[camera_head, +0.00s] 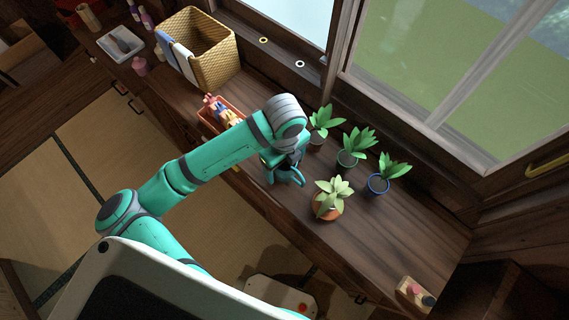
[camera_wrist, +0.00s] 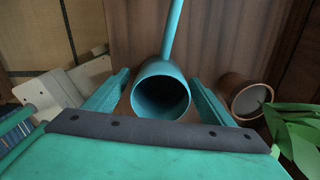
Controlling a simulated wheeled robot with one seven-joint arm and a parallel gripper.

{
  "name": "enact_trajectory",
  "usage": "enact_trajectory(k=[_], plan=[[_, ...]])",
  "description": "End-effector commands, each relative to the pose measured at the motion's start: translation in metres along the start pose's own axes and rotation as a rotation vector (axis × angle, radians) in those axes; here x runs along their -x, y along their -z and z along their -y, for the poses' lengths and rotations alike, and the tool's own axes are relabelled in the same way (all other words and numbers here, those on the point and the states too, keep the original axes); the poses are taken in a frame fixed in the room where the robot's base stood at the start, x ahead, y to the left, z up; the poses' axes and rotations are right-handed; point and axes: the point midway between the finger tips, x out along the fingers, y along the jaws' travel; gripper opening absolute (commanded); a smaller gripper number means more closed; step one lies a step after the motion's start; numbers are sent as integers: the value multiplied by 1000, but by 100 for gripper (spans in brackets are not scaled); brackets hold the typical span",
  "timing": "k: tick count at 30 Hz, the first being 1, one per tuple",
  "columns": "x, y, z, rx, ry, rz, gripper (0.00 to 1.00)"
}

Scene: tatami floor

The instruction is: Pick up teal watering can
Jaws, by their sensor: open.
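The teal watering can (camera_wrist: 160,98) shows in the wrist view with its round dark mouth facing the camera and a thin teal bar rising from its far side. My gripper (camera_wrist: 160,79) is open. One finger is on each side of the can, with a gap visible beside each. I cannot tell whether the fingers touch it. In the head view my gripper (camera_head: 287,170) is low over the wooden counter (camera_head: 255,215). There I cannot tell the can apart from my teal gripper, which likely hides most of it.
A terracotta potted plant (camera_head: 327,208) stands close right of my gripper; its pot (camera_wrist: 246,99) shows in the wrist view. Several other potted plants (camera_head: 379,184) stand behind by the window. A red crate (camera_head: 213,124) and a wicker basket (camera_head: 216,62) are farther left.

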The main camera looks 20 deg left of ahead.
Motion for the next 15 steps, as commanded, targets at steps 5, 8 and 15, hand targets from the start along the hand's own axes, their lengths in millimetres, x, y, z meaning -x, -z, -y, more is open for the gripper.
enact_trajectory(k=[5,8,15], plan=[[0,0,0,-1,0,0,48],[0,0,0,-1,0,0,25],[1,0,0,-1,0,1,25]])
